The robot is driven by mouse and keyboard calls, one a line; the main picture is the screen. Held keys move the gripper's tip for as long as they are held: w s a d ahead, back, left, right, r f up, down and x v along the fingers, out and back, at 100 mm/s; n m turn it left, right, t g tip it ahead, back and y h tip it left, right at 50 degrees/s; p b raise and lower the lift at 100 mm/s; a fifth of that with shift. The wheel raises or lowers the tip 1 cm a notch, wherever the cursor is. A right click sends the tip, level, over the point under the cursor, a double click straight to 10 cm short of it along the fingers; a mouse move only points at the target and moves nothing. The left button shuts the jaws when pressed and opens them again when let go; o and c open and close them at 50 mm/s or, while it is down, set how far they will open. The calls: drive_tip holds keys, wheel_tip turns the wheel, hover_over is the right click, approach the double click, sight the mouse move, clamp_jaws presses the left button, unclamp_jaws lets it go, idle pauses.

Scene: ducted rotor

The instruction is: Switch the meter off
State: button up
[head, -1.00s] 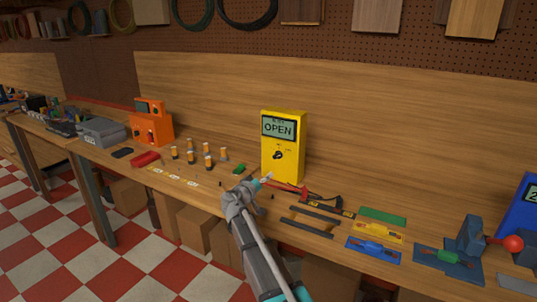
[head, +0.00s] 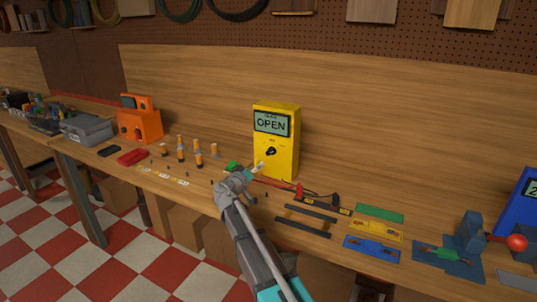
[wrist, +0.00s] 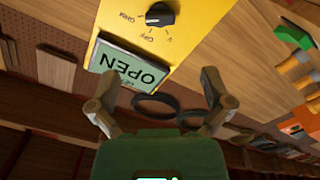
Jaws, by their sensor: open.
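The yellow meter (head: 284,160) stands upright on the bench. Its display (head: 271,124) reads "OPEN". The black dial (head: 271,151) is on the front face below the display. In the wrist view the meter (wrist: 185,55) is upside down, with the dial (wrist: 160,14) at the top edge and the markings "OHM", "OFF" and "V" around it. My gripper (head: 257,168) is in front of the meter, low and left of the dial in the head view.
Red and black probes (head: 297,191) lie at the meter's foot on the right. A green block (head: 232,166) and several orange-and-white cylinders (head: 198,159) stand to the left. An orange device (head: 139,124) is farther left. Coloured plates (head: 376,229) lie to the right.

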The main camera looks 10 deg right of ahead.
sight(270, 153)
drive_tip(key=x, duration=1.3)
drive_tip(key=shift+d, duration=0.1)
drive_tip(key=c, duration=1.1)
drive_tip(key=shift+n, duration=0.4)
drive_tip(key=shift+c, duration=0.2)
drive_tip(key=n, duration=1)
